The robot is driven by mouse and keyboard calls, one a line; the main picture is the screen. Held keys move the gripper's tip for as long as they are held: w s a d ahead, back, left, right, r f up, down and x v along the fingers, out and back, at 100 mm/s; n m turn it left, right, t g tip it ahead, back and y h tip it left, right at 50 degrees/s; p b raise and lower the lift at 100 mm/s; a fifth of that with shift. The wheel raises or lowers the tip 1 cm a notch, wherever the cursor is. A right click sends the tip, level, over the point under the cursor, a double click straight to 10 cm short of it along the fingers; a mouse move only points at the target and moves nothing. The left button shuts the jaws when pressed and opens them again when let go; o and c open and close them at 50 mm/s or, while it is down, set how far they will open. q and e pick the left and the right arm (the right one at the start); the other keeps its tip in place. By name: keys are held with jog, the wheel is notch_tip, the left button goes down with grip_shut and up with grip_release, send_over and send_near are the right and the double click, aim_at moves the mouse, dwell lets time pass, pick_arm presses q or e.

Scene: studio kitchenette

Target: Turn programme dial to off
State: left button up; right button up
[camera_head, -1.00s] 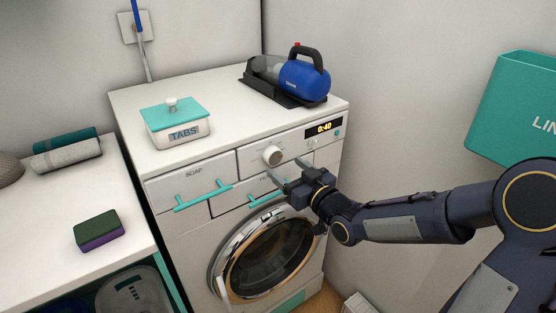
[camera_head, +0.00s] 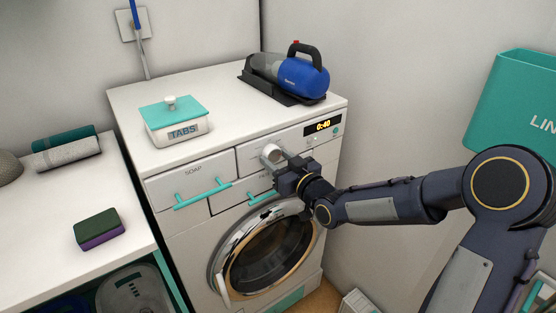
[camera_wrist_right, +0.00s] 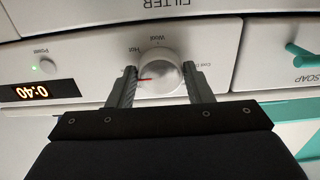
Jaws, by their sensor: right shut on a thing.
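The programme dial (camera_head: 271,153) is a round white knob on the washing machine's front panel. In the right wrist view the dial (camera_wrist_right: 160,74) shows a red pointer mark toward its lower left, with the labels "Hot" and "Wool" around it. My right gripper (camera_head: 281,163) is at the dial, and in the right wrist view its two fingers (camera_wrist_right: 160,88) stand on either side of the knob, shut on it. Part of the label ring is hidden by the fingers, and I cannot read an off mark. My left gripper is not in view.
The display (camera_head: 323,126) reads 0:40. Below the panel are teal handles (camera_head: 203,194) and the round door (camera_head: 265,255). A TABS box (camera_head: 176,122) and a blue handheld vacuum (camera_head: 300,78) stand on top. A teal bin (camera_head: 515,105) is at right.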

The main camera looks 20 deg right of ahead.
jog(key=shift+f+b, duration=0.15)
jog(key=shift+b, duration=0.35)
jog(key=n+b, duration=1)
jog(key=b, duration=0.4)
jog(key=shift+f, duration=0.1)
jog(key=n+b, duration=0.2)
jog(key=n, duration=0.1)
jog(key=shift+d+n+b, duration=0.1)
jog(key=shift+n+b, duration=0.2)
jog(key=shift+b, duration=0.05)
jog(key=shift+r+n+b, duration=0.15)
jog(key=shift+n+b, duration=0.3)
jog(key=shift+n, duration=0.55)
jog(key=shift+r+n+b, duration=0.15)
jog(key=shift+n+b, duration=0.3)
jog(key=shift+n, duration=0.55)
jog(key=o, duration=1)
